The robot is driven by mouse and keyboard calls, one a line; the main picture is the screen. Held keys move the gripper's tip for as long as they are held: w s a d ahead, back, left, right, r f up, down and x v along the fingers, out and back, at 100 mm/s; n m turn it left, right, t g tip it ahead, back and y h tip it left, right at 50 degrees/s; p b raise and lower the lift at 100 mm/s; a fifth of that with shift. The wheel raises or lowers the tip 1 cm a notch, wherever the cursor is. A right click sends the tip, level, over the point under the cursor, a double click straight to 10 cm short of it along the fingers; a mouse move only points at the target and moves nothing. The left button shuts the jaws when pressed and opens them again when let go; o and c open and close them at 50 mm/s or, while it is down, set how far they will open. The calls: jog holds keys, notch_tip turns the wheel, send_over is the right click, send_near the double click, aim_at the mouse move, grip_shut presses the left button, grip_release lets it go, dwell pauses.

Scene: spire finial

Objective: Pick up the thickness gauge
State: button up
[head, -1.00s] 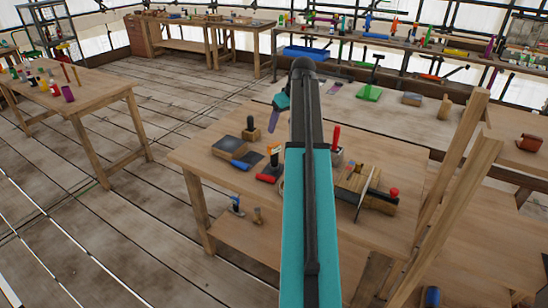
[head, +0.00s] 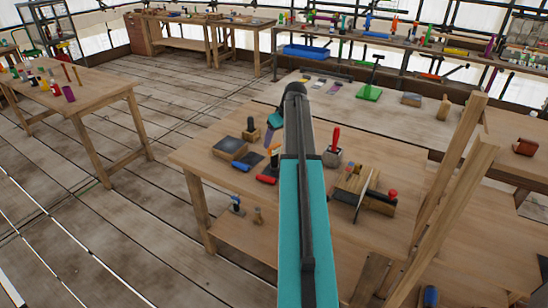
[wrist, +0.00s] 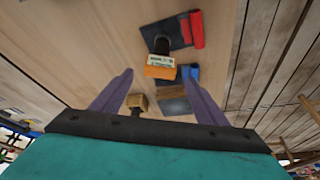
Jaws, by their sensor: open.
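The likely thickness gauge is a small orange-fronted piece (wrist: 160,68) with a white marked face and a black upper part, in the middle of the wrist view. I cannot read its marks or be sure what it is. In the wrist view the orange piece appears between the fingertips, apart from both. In the head view my gripper (head: 268,138) hangs above the workbench (head: 225,195), left of my arm.
A dark slab (head: 230,149) and a knobbed wooden block (head: 251,133) stand to the left. A bladed wooden tool (head: 362,192) and a red-handled block (head: 333,153) stand right of my arm.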

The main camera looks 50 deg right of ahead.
aim_at(275, 145)
jog(key=shift+w+f, duration=0.1)
jog(key=shift+f, duration=0.05)
dwell(0.3)
jog(key=shift+p+x, duration=1.2)
jog(key=shift+x, duration=1.35)
jog(key=c, duration=1.4)
jog(key=shift+o, duration=0.2)
jog(key=shift+r, duration=0.2)
jog(key=shift+r+b, duration=0.9)
jog(key=shift+r, duration=0.45)
jog(key=shift+s+a+r, duration=0.15)
jog(key=shift+s, duration=0.25)
jog(key=s+a+b, duration=0.2)
jog(key=s+a, duration=0.1)
jog(key=s, duration=0.3)
jog(key=s+a+r+b, duration=0.1)
jog(key=s+a+b, duration=0.1)
jog(key=s+a, duration=0.2)
jog(key=s, duration=0.3)
jog(key=shift+s+a+r, duration=0.15)
jog(key=shift+a+r, duration=0.15)
jog(key=shift+a, duration=0.05)
